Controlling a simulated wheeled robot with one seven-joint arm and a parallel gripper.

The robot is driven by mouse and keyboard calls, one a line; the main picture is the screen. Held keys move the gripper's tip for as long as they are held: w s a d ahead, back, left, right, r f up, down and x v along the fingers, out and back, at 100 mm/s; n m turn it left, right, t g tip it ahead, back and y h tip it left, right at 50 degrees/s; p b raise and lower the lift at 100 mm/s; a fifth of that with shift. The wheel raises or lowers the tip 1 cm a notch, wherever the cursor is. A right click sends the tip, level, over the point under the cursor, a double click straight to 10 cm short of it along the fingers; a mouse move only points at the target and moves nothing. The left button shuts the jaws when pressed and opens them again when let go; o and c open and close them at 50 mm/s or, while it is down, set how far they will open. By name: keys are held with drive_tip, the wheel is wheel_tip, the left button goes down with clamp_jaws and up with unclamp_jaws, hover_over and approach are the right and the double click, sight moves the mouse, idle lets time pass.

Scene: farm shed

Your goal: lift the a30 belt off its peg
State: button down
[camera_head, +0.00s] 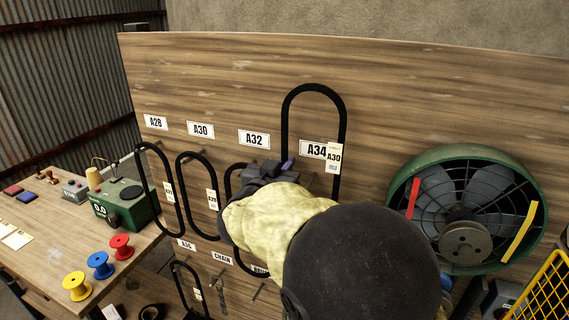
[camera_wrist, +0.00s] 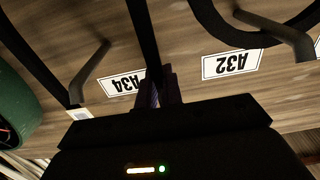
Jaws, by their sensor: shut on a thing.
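A black belt loop with a tag reading A30 (camera_head: 343,115) stands upright in front of the board, its top arch well above the A34 label (camera_head: 315,149). My gripper (camera_head: 284,166) is shut on the loop's left strand. In the wrist view the strand (camera_wrist: 143,35) runs down between my fingers (camera_wrist: 155,92), and the other strand (camera_wrist: 35,62) slants at the left. A peg (camera_wrist: 90,70) shows between the two strands in the wrist view. I cannot tell whether its tip is still inside the loop. My arm hides the loop's lower part in the head view.
Other belts hang under the A28 label (camera_head: 156,122), the A30 label (camera_head: 201,130) and the A32 label (camera_head: 254,140). A green fan (camera_head: 397,208) is at the right. A table (camera_head: 50,235) with spools is at the left. The upper board is clear.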

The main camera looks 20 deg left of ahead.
wheel_tip(320, 180, down, 19)
drive_tip(key=b, duration=1.2)
idle(6.0)
